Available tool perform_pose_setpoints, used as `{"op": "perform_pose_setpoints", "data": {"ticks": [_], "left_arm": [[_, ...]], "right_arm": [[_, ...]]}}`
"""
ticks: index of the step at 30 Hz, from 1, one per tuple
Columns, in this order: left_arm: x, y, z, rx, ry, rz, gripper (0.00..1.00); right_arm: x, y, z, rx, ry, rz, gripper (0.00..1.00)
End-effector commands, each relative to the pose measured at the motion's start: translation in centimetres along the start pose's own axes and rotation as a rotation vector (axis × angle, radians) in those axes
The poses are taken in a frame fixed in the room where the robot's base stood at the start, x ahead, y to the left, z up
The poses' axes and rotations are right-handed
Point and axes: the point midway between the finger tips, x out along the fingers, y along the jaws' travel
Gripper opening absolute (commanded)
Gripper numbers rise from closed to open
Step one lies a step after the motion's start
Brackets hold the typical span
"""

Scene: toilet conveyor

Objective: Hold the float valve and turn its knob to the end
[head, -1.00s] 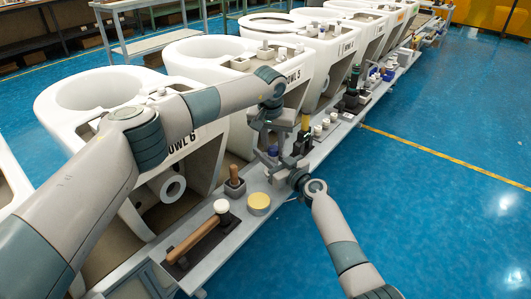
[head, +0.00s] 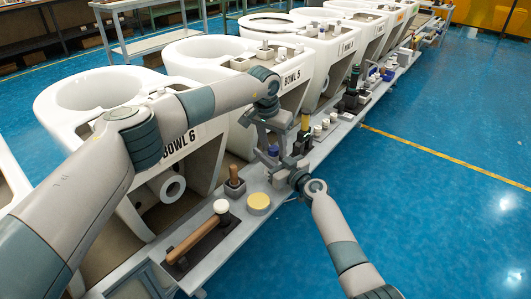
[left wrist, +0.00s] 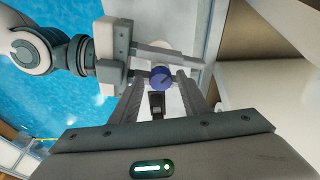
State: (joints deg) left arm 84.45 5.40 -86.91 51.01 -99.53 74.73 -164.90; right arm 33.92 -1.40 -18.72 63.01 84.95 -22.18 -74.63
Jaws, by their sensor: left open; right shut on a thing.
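The float valve's blue knob (left wrist: 161,77) shows in the left wrist view, between and just beyond my left gripper's fingertips (left wrist: 163,80). It also shows as a small blue patch in the head view (head: 273,151). My left gripper (head: 272,142) is open and points down over the knob; I cannot tell whether either finger touches it. My right gripper (left wrist: 160,60) comes in from the left of the wrist view, its fingers shut on the float valve around the knob's level. In the head view my right gripper (head: 283,172) is low over the bench. The valve's body is mostly hidden.
A metal bench (head: 226,244) holds a brown-handled tool (head: 196,238), a yellow round tin (head: 258,202) and a wooden-handled item in a dark holder (head: 234,182). White toilet bowls (head: 172,192) line its left side. Blue floor (head: 440,210) lies open at right.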

Motion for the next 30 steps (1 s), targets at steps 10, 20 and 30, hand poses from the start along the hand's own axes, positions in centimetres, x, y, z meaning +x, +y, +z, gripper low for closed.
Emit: {"op": "perform_pose_setpoints", "data": {"ticks": [10,20,30], "left_arm": [[-0.09,0.02,-0.09,-0.152,0.002,-0.041,0.42],[-0.04,-0.09,-0.05,-0.386,0.002,-0.1,0.42],[-0.04,-0.07,-0.05,-0.398,0.002,-0.103,0.42]], "right_arm": [[0.01,-0.1,0.02,0.0,0.0,-0.002,0.0],[0.01,-0.11,0.03,0.001,0.0,-0.002,0.0],[0.01,-0.11,0.03,0.001,0.0,-0.002,0.0]]}}
